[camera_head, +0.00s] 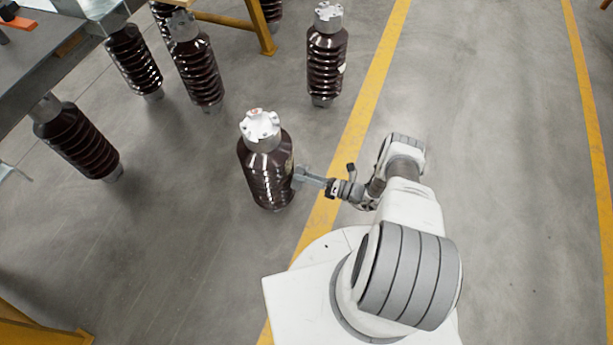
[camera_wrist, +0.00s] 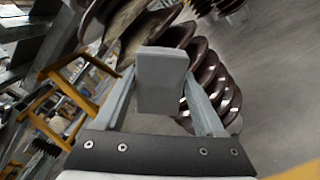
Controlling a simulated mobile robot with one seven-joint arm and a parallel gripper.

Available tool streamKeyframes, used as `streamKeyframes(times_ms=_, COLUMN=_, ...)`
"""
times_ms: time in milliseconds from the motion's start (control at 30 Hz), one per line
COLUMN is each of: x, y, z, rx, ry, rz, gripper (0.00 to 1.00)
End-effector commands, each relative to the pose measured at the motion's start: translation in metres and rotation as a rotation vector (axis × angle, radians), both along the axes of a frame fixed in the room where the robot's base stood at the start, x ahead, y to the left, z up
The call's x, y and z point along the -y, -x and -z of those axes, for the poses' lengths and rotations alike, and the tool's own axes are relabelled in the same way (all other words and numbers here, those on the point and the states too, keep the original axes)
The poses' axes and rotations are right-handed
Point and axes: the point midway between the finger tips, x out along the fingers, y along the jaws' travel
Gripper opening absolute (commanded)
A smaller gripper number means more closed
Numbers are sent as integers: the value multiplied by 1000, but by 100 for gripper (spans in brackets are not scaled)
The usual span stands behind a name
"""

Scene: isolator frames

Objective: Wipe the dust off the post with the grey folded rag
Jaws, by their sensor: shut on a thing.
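The post (camera_head: 265,180) is a dark brown ribbed insulator with a pale metal cap, upright on the floor left of my arm in the head view. Its ribs (camera_wrist: 215,75) also show behind the rag in the wrist view. A dull tan, dusty-looking patch (camera_wrist: 125,28) lies on its ribs there. My gripper (camera_head: 301,174) is at the right side of the post. It is shut on the grey folded rag (camera_wrist: 160,75), a small block between the two fingers. The rag is close to the ribs; I cannot tell whether it touches. The rag hides part of the post.
Several similar insulators stand or lean behind and left, including one upright (camera_head: 327,65) at the back. A grey metal table (camera_head: 60,50) is at the upper left. A yellow stand (camera_head: 235,20) is at the back. Floor to the right is clear.

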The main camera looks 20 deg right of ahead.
Motion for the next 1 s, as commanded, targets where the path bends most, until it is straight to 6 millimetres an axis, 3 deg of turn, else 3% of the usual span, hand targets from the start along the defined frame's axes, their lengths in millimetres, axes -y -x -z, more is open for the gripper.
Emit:
streamKeyframes(times_ms=700, x=-10, y=-7, z=-1, rx=0, ry=0, rz=0, gripper=27)
streamKeyframes(times_ms=1000, x=-8, y=-7, z=-23, rx=2, ry=-1, rz=1, gripper=27)
